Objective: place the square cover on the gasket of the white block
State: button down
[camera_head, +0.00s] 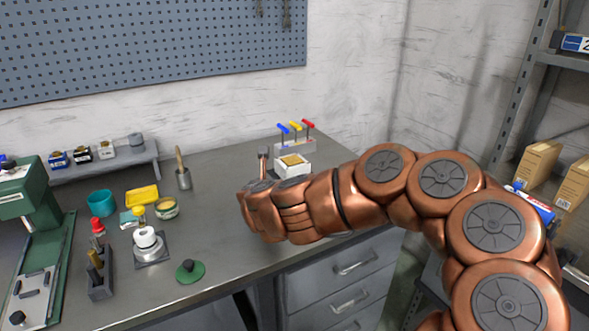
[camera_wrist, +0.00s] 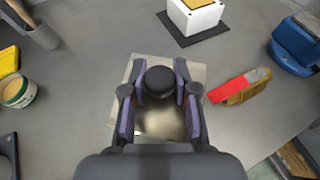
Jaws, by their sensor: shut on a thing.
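In the wrist view my gripper (camera_wrist: 160,88) is shut on the round black knob (camera_wrist: 159,80) of the square cover (camera_wrist: 162,123), a shiny metal plate. The plate spreads out below the fingers, and I cannot tell how high it is above the bench. The white block (camera_wrist: 203,18) stands ahead and slightly right, apart from the cover, with the tan gasket (camera_wrist: 199,3) on its top cut by the frame edge. In the head view the white block (camera_head: 290,170) shows beyond my arm with its tan top (camera_head: 292,160). My arm hides the gripper and cover there.
In the wrist view a dark mat (camera_wrist: 186,36) lies under the block. A red-and-tan tool (camera_wrist: 240,86) and a blue object (camera_wrist: 297,42) lie to the right. In the head view a rack with coloured handles (camera_head: 296,142) stands behind the block. A pot (camera_head: 183,179) stands left.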

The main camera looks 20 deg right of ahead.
aim_at(292, 160)
jog(key=k, duration=0.25)
jog(key=u, duration=2.35)
jog(key=k, duration=0.55)
jog(key=z, duration=1.5)
jog(key=i, duration=0.95)
jog(key=u, duration=0.05)
